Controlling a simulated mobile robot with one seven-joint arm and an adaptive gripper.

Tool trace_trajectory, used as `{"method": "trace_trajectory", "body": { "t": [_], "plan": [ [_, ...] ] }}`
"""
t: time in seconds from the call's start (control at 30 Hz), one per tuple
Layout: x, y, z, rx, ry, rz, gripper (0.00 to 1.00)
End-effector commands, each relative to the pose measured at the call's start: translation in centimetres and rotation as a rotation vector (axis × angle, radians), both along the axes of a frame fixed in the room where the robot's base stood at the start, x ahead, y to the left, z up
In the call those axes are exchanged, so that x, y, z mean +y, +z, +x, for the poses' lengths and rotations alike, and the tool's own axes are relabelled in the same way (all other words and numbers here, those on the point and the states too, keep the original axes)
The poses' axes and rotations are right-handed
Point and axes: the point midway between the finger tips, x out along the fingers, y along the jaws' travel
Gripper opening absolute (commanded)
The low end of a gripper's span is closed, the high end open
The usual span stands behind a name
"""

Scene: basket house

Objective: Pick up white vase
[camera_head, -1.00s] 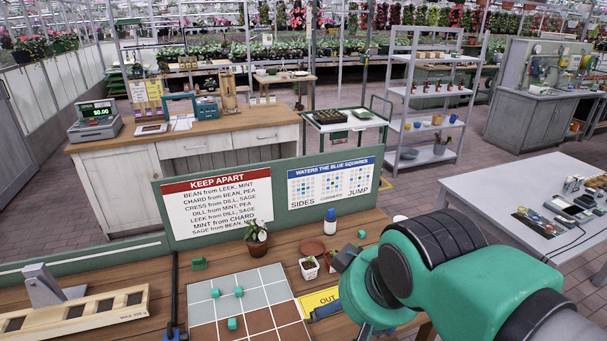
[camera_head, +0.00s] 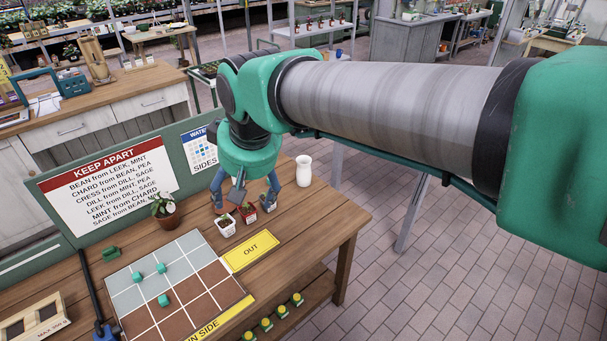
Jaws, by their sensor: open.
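The white vase (camera_head: 304,171) stands upright near the back right part of the wooden bench, with a narrowed neck and open top. My gripper (camera_head: 243,198) points down to the left of the vase, with its fingers spread and clear space between it and the vase. It hangs over or just behind a small red pot (camera_head: 248,213) with a seedling; I cannot tell its exact height above the bench. Nothing shows held in it.
A white seedling pot (camera_head: 227,228) stands near the fingers. A brown potted plant (camera_head: 165,212), a grid board (camera_head: 205,290) with green cubes and a yellow OUT card (camera_head: 250,250) lie leftward. A green panel (camera_head: 55,207) with signs runs along the bench's back. The bench's right end is clear.

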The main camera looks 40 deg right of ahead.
Motion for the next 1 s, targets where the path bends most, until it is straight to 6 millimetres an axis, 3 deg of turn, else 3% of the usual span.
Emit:
{"method": "trace_trajectory", "body": {
  "t": [0.5,1.0],
  "plan": [
    [-6.5,1.5,11.5,0.085,-0.045,-0.014,0.77],
    [-14.9,-1.0,21.6,0.165,-0.085,-0.015,0.77]
  ]
}}
